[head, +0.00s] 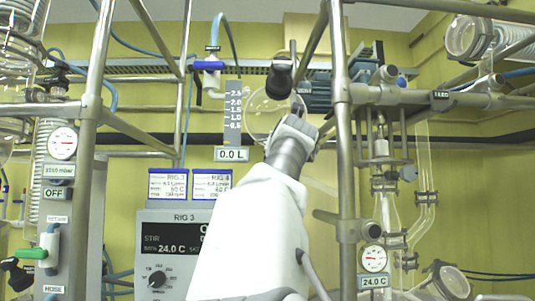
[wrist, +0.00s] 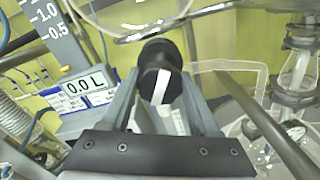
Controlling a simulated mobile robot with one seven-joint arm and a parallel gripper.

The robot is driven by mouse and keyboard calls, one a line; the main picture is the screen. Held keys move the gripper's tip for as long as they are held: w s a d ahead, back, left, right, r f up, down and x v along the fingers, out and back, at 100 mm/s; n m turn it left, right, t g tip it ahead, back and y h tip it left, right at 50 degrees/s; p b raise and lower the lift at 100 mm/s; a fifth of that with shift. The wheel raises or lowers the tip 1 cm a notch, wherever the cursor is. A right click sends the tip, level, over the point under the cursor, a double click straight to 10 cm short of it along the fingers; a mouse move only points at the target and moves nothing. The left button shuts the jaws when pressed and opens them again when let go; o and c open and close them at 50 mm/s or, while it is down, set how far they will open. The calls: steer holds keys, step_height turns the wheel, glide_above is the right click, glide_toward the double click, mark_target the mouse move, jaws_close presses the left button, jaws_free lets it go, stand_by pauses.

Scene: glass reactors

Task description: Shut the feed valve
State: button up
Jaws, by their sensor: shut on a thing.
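The feed valve's black round knob (wrist: 160,72) is in the middle of the wrist view, with a white stripe across its face, tilted slightly off upright. My gripper (wrist: 161,88) has one finger on each side of the knob and is shut on it. In the head view my gripper (head: 294,117) is raised in front of the round glass vessel (head: 262,112), and the wrist hides the knob's grip area. A level scale (head: 233,112) stands left of the vessel. The display below it (head: 231,155) reads 0.0 L and also shows in the wrist view (wrist: 87,86).
Steel frame posts (head: 342,120) stand close to the right of my gripper, and more posts (head: 95,110) stand at the left. The RIG 3 control box (head: 178,222) is below left. Glassware (head: 388,195) hangs at the right, also close in the wrist view (wrist: 294,85).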

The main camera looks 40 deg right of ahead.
steer(key=m+p, duration=0.2)
steer(key=p, duration=0.1)
steer(key=r+m+p, duration=0.1)
steer(key=p, duration=0.2)
steer(key=shift+a+m, duration=0.1)
steer(key=shift+m, duration=0.3)
steer(key=shift+m+p, duration=0.9)
steer(key=shift+p, duration=0.35)
steer(key=m+p, duration=0.1)
steer(key=p, duration=0.1)
steer(key=m+p, duration=0.2)
steer(key=shift+f, duration=0.25)
steer(key=shift+f+m+p, duration=0.15)
steer(key=shift+m+p, duration=0.85)
steer(key=shift+m, duration=0.2)
steer(key=o, duration=1.4)
steer(key=shift+f, duration=0.1)
steer(key=shift+s, duration=0.15)
